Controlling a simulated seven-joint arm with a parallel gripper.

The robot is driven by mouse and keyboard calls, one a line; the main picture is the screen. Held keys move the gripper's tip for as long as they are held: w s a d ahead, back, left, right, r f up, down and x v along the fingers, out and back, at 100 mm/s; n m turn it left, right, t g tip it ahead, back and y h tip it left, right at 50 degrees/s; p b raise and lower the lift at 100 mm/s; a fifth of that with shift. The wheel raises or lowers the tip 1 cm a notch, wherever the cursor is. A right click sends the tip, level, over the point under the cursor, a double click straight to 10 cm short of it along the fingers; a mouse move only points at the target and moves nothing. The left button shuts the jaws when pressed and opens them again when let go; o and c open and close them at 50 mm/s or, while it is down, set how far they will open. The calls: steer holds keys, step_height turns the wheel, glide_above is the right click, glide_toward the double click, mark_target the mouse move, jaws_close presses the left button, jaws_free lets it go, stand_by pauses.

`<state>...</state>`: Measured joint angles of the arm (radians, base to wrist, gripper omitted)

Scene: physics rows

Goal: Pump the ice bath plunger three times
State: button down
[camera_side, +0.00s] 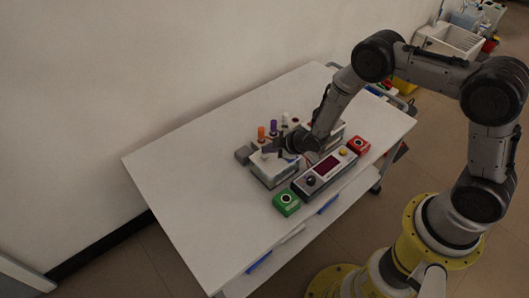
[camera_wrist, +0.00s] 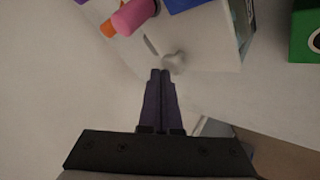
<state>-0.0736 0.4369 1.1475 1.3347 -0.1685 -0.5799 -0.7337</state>
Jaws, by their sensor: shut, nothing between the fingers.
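A white box (camera_side: 273,173) with a darker, glassy-looking side stands on the table, left of the control panel. It also shows in the wrist view (camera_wrist: 215,45). A small pale grey knob (camera_wrist: 174,62) at the box's near edge in the wrist view may be the plunger; I cannot tell for sure. My gripper (camera_side: 268,150) is low over the box in the side view and hides part of it. In the wrist view the gripper's dark fingers (camera_wrist: 160,74) are together and empty, their tips just beside the knob. Whether they touch it is unclear.
A control panel (camera_side: 315,180) stands between a green button box (camera_side: 286,204) and a red button box (camera_side: 359,147). Orange (camera_side: 261,133) and purple (camera_side: 273,127) upright pieces stand behind the white box. The left part of the white table (camera_side: 185,175) is clear.

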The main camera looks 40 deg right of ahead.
mark_target(268, 155)
steer(key=shift+s+f, duration=0.1)
steer(key=shift+f, duration=0.65)
stand_by(0.5)
steer(key=shift+r, duration=1.65)
steer(key=shift+r, duration=0.1)
steer(key=shift+r, duration=2.4)
